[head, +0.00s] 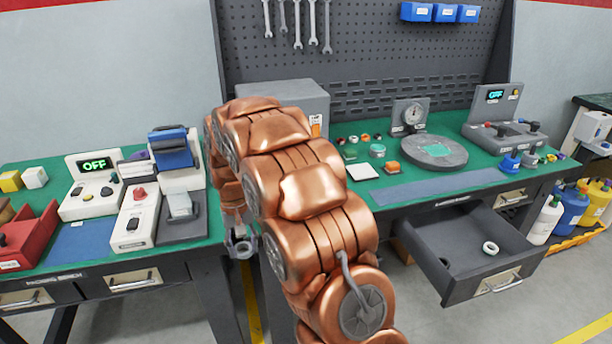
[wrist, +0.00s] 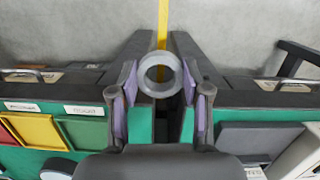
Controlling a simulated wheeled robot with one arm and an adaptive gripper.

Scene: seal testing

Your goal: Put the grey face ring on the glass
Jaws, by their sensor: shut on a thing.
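The grey face ring (wrist: 160,90) is held between the fingertips of my gripper (wrist: 160,78) in the wrist view, with its hole facing the camera. In the head view my gripper (head: 241,246) hangs low between the two benches, and the ring there is small and partly hidden. I cannot tell for sure which is the glass. My gripper is well apart from both.
An open drawer (head: 460,250) holding a pale ring (head: 490,248) juts from the right bench (head: 345,140). A dial gauge (head: 411,114) stands behind the disc. The left bench carries a red tray (head: 25,240) and several devices. A gap separates the benches.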

